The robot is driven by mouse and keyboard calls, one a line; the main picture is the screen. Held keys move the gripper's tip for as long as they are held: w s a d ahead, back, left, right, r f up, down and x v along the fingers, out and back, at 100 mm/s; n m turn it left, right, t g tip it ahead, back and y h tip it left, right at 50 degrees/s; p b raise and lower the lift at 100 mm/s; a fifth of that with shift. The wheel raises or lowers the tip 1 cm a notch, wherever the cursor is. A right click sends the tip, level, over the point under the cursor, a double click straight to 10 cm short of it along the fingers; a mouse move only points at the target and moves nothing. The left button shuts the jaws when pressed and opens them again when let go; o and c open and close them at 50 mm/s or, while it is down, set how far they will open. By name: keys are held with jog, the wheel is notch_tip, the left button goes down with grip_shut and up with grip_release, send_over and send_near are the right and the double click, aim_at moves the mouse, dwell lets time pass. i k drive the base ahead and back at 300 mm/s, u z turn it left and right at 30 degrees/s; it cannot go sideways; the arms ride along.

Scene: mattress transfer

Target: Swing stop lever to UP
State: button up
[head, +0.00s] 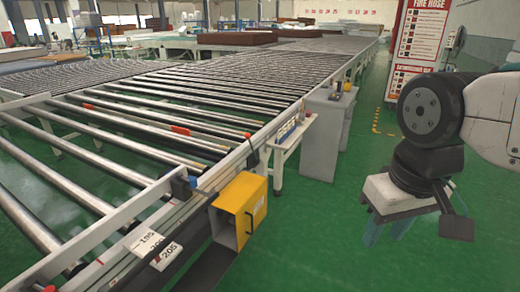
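A thin dark lever with a red knob (248,136) stands on the near side rail of the roller conveyor (150,110), above the yellow box. It looks roughly upright; I cannot tell for sure that it is the stop lever, and no UP mark is readable. My gripper (448,212) is at the right, at the lower end of my arm, over the green floor. It is well apart from the lever and the conveyor.
A yellow open-fronted box (240,208) juts from the rail. Number plates (168,255) lie on the rail at the front. A grey cabinet (323,135) stands beside the conveyor. Green floor between conveyor and arm is clear.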

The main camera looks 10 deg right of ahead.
aim_at(248, 135)
jog(key=u, duration=0.25)
jog(key=k, duration=0.35)
jog(key=z, duration=1.1)
jog(key=i, duration=1.45)
jog(key=u, duration=0.75)
